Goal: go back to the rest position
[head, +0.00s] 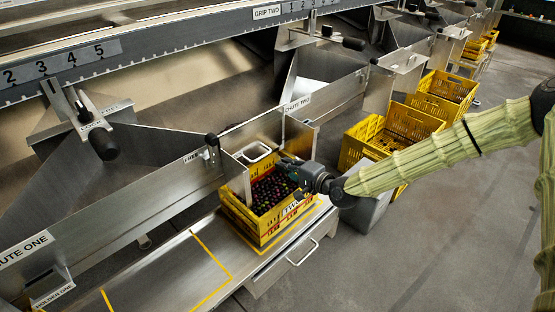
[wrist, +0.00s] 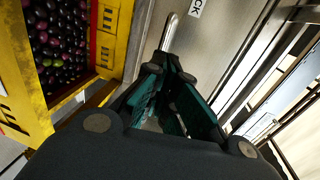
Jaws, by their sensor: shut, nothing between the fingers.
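My gripper (head: 284,164) shows at the end of my arm, above the right rear part of a yellow crate (head: 262,232) full of small dark round fruit (head: 270,190). In the wrist view my gripper (wrist: 172,68) is shut and empty, its dark fingers with green inner sides in front of a metal panel. The crate (wrist: 115,40) shows at the left of that view, beside the fingers. I cannot tell the exact gap between the fingers and the metal behind them.
The crate stands on a steel shelf (head: 165,270) with yellow outlines, under the sheet-metal chute two (head: 300,104). A pale handle (head: 250,152) is near the fingers. A grey bin (head: 370,210) and several yellow crates (head: 425,105) stand beyond. The floor at right is clear.

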